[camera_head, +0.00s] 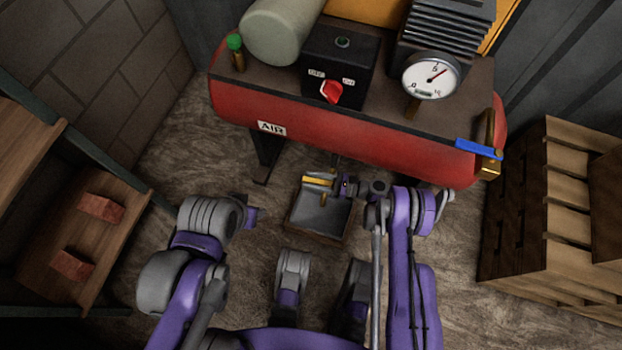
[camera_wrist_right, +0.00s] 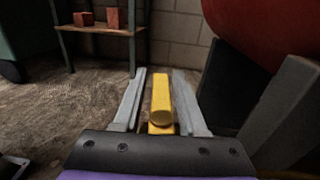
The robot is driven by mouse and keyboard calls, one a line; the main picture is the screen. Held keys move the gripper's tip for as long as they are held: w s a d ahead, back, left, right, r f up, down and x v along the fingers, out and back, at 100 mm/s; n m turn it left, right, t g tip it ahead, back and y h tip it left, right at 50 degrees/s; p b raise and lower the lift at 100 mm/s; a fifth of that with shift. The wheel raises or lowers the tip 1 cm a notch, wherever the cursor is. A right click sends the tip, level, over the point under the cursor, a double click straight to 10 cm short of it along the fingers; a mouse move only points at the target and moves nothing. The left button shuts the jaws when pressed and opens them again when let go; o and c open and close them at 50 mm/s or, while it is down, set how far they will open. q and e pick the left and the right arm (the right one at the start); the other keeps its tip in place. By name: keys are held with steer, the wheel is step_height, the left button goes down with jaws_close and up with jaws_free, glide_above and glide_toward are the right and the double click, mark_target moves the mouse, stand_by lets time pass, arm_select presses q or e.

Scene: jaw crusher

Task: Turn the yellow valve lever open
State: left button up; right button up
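The yellow valve lever (camera_head: 317,181) shows under the red air tank, above an open tray on the floor. In the right wrist view the lever (camera_wrist_right: 161,98) lies between the two grey fingers of my right gripper (camera_wrist_right: 159,95). The fingers are open, with a gap visible on each side of the lever. In the head view my right gripper (camera_head: 341,185) points left, close beside the lever, and its fingers are too small to read. My left gripper (camera_head: 251,215) is to the left of the tray, apart from the lever; its fingers cannot be made out.
The red tank (camera_head: 340,135) hangs low over the lever, with a dark leg (camera_head: 265,158) at left. The square tray (camera_head: 319,219) sits below. Wooden crates (camera_head: 545,210) stand at right, a shelf with bricks (camera_head: 100,207) at left. A blue-handled valve (camera_head: 478,149) is at the tank's right end.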

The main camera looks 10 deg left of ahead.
mark_target(312, 180)
steer(key=shift+o, duration=0.7)
step_height(312, 180, up, 10)
steer(key=p, duration=0.2)
steer(key=shift+p, duration=0.4)
